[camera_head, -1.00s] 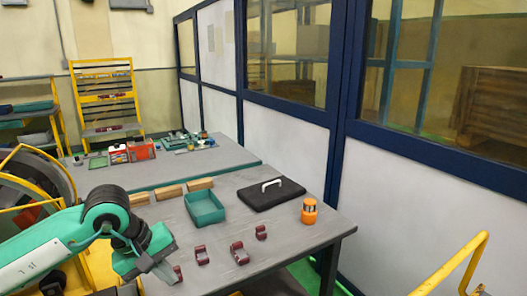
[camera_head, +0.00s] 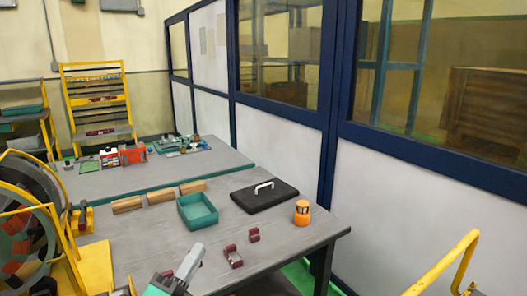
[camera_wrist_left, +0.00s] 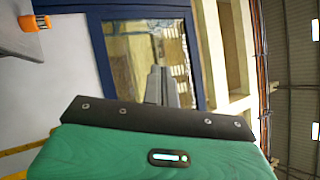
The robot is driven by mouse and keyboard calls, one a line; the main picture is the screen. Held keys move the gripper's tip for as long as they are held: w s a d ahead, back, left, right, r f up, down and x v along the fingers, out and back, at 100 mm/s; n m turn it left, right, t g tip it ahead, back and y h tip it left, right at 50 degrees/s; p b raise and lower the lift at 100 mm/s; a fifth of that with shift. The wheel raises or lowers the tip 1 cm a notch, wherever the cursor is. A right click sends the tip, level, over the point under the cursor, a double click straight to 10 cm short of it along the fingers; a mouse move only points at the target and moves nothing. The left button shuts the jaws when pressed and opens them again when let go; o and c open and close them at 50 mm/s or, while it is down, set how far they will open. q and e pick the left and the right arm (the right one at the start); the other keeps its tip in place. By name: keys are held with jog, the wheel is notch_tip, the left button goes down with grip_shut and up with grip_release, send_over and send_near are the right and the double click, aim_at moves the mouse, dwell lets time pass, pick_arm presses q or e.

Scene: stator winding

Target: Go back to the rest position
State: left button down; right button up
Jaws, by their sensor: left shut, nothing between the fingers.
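My right gripper is in neither view.
The near grey table (camera_head: 285,240) holds a teal tray (camera_head: 197,211), a black case (camera_head: 264,195), an orange lantern-like item (camera_head: 302,213), wooden blocks (camera_head: 160,195) and dark red parts (camera_head: 232,256). A yellow-framed wheel (camera_head: 30,230) stands at left. A yellow rail (camera_head: 445,265) is at lower right.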

pick_arm(q)
jog(key=s+a+f+n+g+y, duration=0.2)
jog(key=a+f+n+g+y, duration=0.25)
jog(key=f+n, duration=0.45)
jog(key=s+a+f+n+g+y, duration=0.2)
jog(key=a+f+n+g+y, duration=0.15)
jog(key=f+n+y, duration=0.45)
jog(key=s+a+f+n+g+h, duration=0.25)
jog(key=s+f+n+g, duration=0.55)
jog(key=s+f, duration=1.1)
notch_tip(320, 180, down, 28)
jog(key=s+m+g, duration=0.1)
jog(key=m+g, duration=0.2)
jog(key=s+a+f+g, duration=0.1)
jog(key=s+a+f, duration=0.1)
jog(key=s+f, duration=1.7)
jog(key=shift+s+a+f, duration=0.25)
jog(key=shift+a+f, duration=0.1)
jog(key=shift+f, duration=0.5)
